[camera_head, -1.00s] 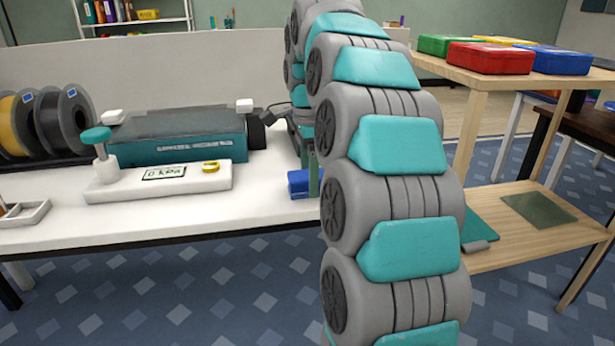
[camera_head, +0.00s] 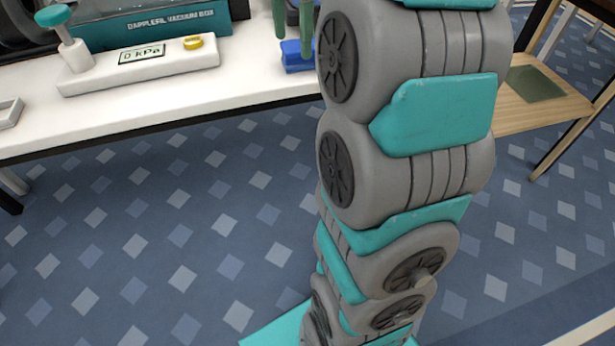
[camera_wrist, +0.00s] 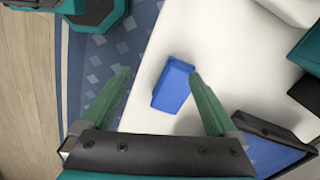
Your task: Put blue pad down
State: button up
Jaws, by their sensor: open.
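The blue pad (camera_head: 297,56) lies on the white tabletop close to its front edge, just left of my arm in the head view. In the wrist view the blue pad (camera_wrist: 172,85) shows whole, lying between the lines of the two green fingers. My gripper (camera_wrist: 159,74) is open, with a gap between each finger and the pad, and nothing is held. In the head view the green fingers of my gripper (camera_head: 294,36) point down just above and behind the pad. My arm hides the table to the right of it.
A dark-framed blue piece (camera_wrist: 275,155) lies at lower right in the wrist view. Bare white tabletop surrounds the pad.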

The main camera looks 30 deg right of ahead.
jog(key=s+a+f+n, duration=0.4)
jog(key=s+f+n, duration=0.2)
jog(key=s, duration=0.2)
jog(key=s+a+f+n+g, duration=0.1)
jog(key=s+a+f+n, duration=0.3)
jog(key=s+f, duration=0.3)
jog(key=s+a+f+n, duration=0.5)
jog(key=s+f+n, duration=0.1)
jog(key=s, duration=0.5)
jog(key=shift+s+f+n+g, duration=0.2)
jog(key=shift+n+g, duration=0.1)
jog(key=shift+n, duration=0.5)
jog(key=shift+w+d, duration=0.1)
